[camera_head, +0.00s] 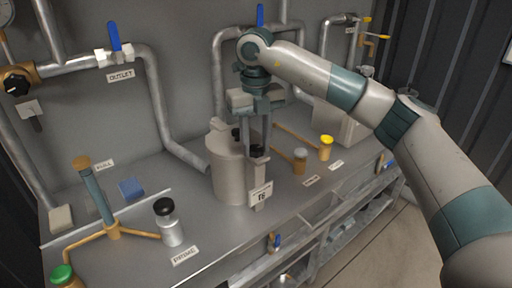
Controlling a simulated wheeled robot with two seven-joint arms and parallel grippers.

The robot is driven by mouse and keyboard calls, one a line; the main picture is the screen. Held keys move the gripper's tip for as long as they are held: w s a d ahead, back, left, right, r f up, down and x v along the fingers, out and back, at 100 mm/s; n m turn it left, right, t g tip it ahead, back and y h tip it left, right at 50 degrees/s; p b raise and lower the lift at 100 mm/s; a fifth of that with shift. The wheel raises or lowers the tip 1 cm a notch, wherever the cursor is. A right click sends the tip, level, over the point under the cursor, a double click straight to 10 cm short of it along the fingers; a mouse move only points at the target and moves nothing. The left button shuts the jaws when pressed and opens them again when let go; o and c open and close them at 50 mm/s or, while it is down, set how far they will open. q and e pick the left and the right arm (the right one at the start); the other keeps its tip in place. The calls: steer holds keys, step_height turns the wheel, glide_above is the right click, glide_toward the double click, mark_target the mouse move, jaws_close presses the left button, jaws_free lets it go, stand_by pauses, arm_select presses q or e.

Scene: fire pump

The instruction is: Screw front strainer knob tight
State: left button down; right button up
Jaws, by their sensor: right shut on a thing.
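The strainer (228,172) is a pale beige pot on the grey bench near the middle of the head view. It has a small black front knob (258,151) at its right front, above a white tag. Another dark knob (236,132) shows at the lid, partly behind the fingers. My right gripper (258,145) points straight down from above, with its fingers shut on the front knob. How far the knob is screwed down cannot be told. My left gripper is not in view.
Pipes with blue-handled valves (114,38) run along the back wall. Brass fittings with a yellow cap (326,141) and a grey cap (300,154) are right of the strainer.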

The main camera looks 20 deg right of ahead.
steer(key=m+b, duration=0.1)
steer(key=m, duration=0.3)
steer(key=shift+w+m+b, duration=0.1)
steer(key=shift+m+b, duration=0.25)
steer(key=shift+m, duration=0.05)
steer(key=m+b, duration=0.1)
steer(key=m, duration=0.4)
steer(key=shift+b, duration=0.35)
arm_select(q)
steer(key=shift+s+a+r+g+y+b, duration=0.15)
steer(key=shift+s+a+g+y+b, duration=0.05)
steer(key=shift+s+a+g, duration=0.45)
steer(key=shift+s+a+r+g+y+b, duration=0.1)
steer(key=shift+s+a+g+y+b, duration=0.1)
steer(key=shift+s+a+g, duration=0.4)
arm_select(e)
steer(key=shift+r+m, duration=0.15)
steer(key=shift+m, duration=1.65)
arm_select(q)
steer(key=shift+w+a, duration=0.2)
arm_select(e)
steer(key=o, duration=1.1)
steer(key=shift+c, duration=0.2)
